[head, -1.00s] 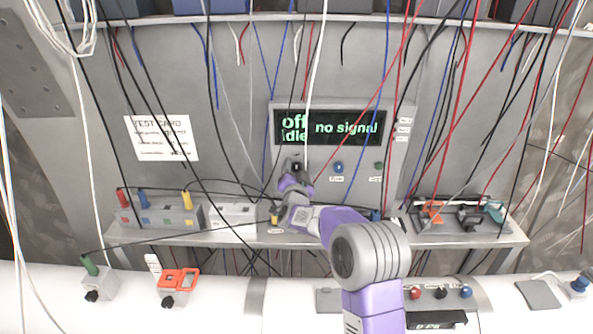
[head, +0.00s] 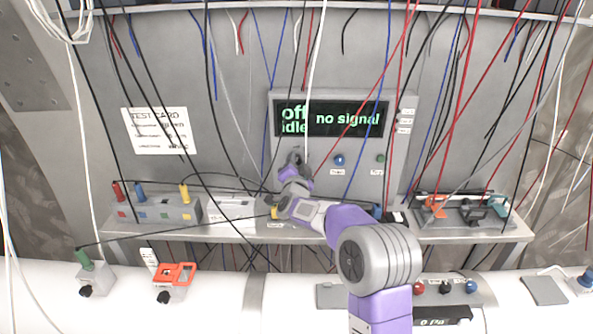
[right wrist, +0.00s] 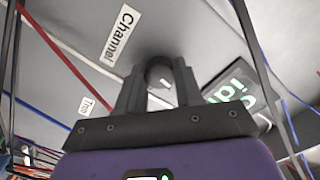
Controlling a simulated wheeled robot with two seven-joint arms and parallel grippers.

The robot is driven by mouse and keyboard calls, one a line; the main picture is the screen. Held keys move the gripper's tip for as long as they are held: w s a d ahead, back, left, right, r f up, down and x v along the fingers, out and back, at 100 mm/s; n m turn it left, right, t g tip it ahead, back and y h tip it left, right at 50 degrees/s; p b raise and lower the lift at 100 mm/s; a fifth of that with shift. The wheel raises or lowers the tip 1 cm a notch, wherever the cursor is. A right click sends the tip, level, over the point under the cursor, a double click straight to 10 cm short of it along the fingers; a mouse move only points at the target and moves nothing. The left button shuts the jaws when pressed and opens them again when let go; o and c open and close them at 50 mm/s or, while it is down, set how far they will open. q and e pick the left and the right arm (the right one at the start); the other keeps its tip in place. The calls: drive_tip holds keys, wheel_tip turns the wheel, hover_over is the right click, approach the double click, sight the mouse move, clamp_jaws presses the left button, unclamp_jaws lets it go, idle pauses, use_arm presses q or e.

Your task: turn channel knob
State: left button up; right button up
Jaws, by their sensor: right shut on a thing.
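My right gripper (head: 295,160) reaches up to the left side of the grey instrument panel (head: 396,150), just below its display (head: 332,119). In the right wrist view, its two dark fingers (right wrist: 159,82) are shut on a round dark knob (right wrist: 159,74), one on each side. A white label reading "Channel" (right wrist: 118,33) is on the panel beside this knob. A light mark shows on the knob's face. The display reads "off idle" and "no signal" in green. In the head view my gripper hides most of the knob. My left gripper is not in view.
Many loose cables hang in front. The shelf (head: 400,232) below holds a socket box (head: 160,210) and a tool tray (head: 465,228).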

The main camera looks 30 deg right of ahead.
drive_tip(key=m+b, duration=1)
drive_tip(key=shift+f, duration=0.15)
drive_tip(key=shift+m+b, duration=1.35)
drive_tip(key=shift+m, duration=0.45)
drive_tip(key=o, duration=1)
drive_tip(key=shift+o, duration=0.2)
drive_tip(key=b+v, duration=0.1)
drive_tip(key=v, duration=0.6)
drive_tip(key=shift+s+a+b, duration=0.15)
drive_tip(key=shift+s+b, duration=0.1)
drive_tip(key=shift+b, duration=0.05)
